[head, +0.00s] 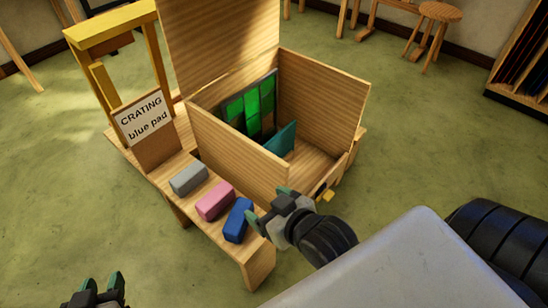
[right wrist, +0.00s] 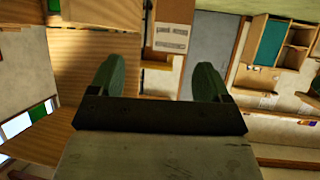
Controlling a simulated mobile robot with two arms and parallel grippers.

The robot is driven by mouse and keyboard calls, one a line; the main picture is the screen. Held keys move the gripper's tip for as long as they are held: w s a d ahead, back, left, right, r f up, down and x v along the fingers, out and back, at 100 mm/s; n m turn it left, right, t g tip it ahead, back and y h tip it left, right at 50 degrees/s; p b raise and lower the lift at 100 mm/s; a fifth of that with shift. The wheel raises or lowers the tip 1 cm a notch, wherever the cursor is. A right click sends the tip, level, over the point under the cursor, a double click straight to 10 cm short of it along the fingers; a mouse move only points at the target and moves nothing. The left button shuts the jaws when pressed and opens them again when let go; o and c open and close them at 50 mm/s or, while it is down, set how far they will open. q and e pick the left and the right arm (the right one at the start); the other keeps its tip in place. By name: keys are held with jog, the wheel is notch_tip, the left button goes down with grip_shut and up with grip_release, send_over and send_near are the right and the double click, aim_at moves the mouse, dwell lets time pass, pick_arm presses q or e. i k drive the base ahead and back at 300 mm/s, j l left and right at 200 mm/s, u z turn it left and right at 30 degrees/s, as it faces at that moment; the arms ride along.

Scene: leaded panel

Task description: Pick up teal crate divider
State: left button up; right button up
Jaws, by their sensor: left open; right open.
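The teal crate divider (head: 280,140) stands tilted inside an open wooden crate (head: 235,152), near a leaded panel with green panes (head: 250,108). The crate's near wall hides the divider's lower part. My right gripper (head: 267,203) is open and empty outside the crate, at its near side by the blue pad. Its two open fingers also show in the right wrist view (right wrist: 158,82), with nothing between them. My left gripper (head: 97,288) is open and empty at the bottom left, far from the crate.
Grey (head: 188,178), pink (head: 215,201) and blue (head: 238,220) pads lie on the bench (head: 258,262) before the crate. A sign (head: 143,119) reads "CRATING blue pad". The crate's lid (head: 222,40) stands raised behind it. A stool (head: 440,12) stands far off. Green floor is clear around.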

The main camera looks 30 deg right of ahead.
aim_at(280, 145)
jog(key=l+u, duration=0.15)
jog(key=l, duration=0.35)
jog(key=k+l+u, duration=0.1)
jog(key=l, duration=0.35)
jog(key=l+u, duration=0.15)
jog(key=l, duration=0.3)
jog(key=k, duration=0.05)
